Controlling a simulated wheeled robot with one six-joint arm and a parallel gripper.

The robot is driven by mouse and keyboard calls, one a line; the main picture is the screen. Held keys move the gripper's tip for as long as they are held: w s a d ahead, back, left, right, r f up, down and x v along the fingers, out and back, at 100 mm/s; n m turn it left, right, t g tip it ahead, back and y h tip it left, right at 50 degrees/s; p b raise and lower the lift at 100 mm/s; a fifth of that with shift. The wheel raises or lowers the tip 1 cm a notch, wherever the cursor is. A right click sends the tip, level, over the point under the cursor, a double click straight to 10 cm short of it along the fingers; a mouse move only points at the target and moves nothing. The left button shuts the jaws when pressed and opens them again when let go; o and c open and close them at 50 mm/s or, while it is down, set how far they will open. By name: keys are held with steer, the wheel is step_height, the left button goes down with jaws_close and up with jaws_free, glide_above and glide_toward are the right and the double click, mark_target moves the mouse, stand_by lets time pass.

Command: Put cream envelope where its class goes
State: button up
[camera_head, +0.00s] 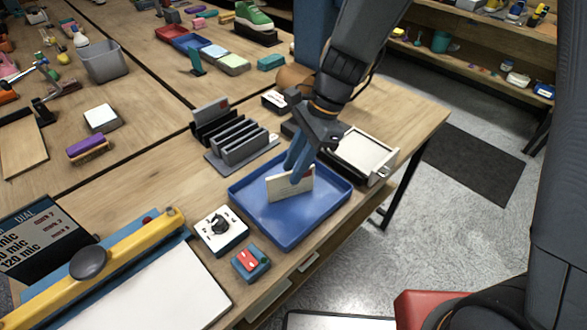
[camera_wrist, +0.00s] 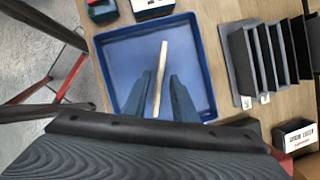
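The cream envelope (camera_head: 291,186) stands on edge, roughly upright, within the blue tray (camera_head: 256,220). In the wrist view the envelope (camera_wrist: 162,68) shows nearly edge-on as a thin strip. My gripper (camera_head: 297,160) reaches down into the tray from above. In the wrist view my gripper's fingers (camera_wrist: 159,80) sit one on each side of the envelope, with a visible gap on both sides, so it is open around it. A grey slotted rack (camera_head: 243,147) stands behind the tray; the rack (camera_wrist: 242,65) is to the right in the wrist view.
A white-topped box (camera_head: 364,152) stands right of the tray. A white dial box (camera_head: 221,231) and a blue block with red parts (camera_head: 250,262) lie at its left. A paper trimmer with a yellow arm (camera_head: 128,250) is at lower left. The tray floor around the envelope is clear.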

steer(key=b+v, duration=0.2)
steer(key=v, duration=0.9)
steer(key=s+d+f+n+t+h, duration=0.1)
steer(key=s+d+f+n+h, duration=0.1)
steer(key=d+n, duration=0.4)
steer(key=s+d+f+n+t+h, duration=0.2)
steer(key=d+f+n, duration=0.3)
steer(key=d, duration=0.9)
steer(key=shift+s+f+n, duration=0.25)
steer(key=shift+s+n, duration=0.5)
steer(key=shift+n, duration=0.05)
